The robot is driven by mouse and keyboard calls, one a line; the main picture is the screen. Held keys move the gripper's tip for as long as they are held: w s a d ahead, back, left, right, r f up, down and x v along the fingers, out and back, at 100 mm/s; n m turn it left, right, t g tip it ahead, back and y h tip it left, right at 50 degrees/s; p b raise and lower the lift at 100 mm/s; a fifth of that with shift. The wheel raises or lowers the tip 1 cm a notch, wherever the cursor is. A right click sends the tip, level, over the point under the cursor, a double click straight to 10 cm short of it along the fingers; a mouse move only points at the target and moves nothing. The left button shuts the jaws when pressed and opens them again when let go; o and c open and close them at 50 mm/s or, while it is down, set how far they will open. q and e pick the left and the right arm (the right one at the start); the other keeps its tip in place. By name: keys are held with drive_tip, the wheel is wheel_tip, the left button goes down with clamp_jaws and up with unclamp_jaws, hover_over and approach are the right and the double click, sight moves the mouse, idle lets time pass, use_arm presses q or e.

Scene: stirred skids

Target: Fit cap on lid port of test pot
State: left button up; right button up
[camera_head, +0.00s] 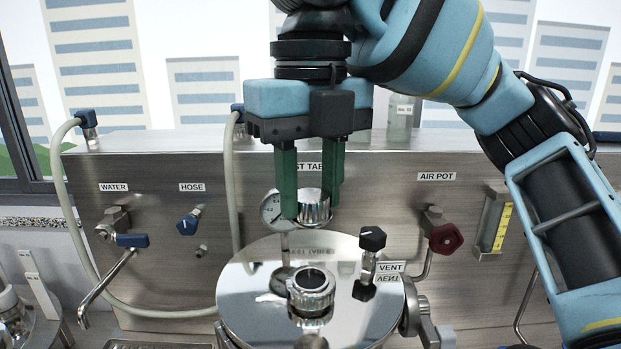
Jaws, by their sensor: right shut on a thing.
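My right gripper (312,205) points straight down with green fingers. It is shut on a shiny metal cap (315,208), held upright above the pot's lid. The steel lid (350,262) is round and mirror-like. Its lid port (312,290) is a short ribbed metal collar with a dark opening, standing on the lid below the cap and nearer to me. A clear gap shows between cap and port. My left gripper is not in view.
A black-knobbed vent valve (371,240) with a VENT label stands on the lid right of the port. A pressure gauge (272,208) is behind the cap. A steel panel (390,205) behind carries a blue-handled water tap (132,241) and a red air knob (446,238). A grey hose (62,190) loops at left.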

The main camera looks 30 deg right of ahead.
hover_over(310, 278)
drive_tip(key=shift+f, duration=3.3)
drive_tip(key=shift+f, duration=0.85)
drive_tip(key=o, duration=1.5)
drive_tip(key=shift+c, duration=0.2)
drive_tip(key=shift+r, duration=4.05)
drive_tip(key=shift+s+f, duration=0.1)
